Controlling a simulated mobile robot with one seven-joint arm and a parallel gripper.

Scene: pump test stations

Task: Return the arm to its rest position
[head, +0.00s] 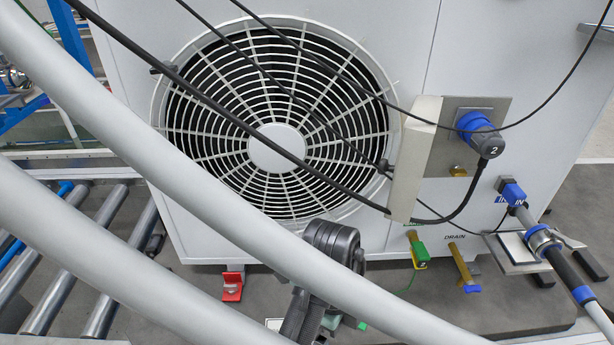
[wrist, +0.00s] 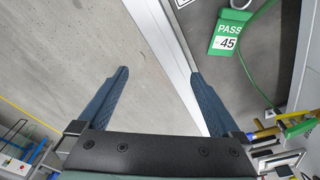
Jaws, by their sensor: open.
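My gripper (wrist: 158,74) shows in the wrist view with its two blue-grey fingers spread wide apart. Nothing is between the fingers; bare grey floor and a pale metal edge show behind them. In the head view a dark jointed part (head: 335,245) stands low in front of the unit, but the fingers cannot be made out there. A green PASS tag marked 45 (wrist: 228,32) lies beyond the right finger in the wrist view, apart from it.
A white unit with a round fan grille (head: 277,148) fills the head view. A blue plug marked 2 (head: 478,133) and a blue-banded hose (head: 545,245) are connected at its right. Thick pale tubes cross the foreground. Rollers (head: 85,265) lie at left.

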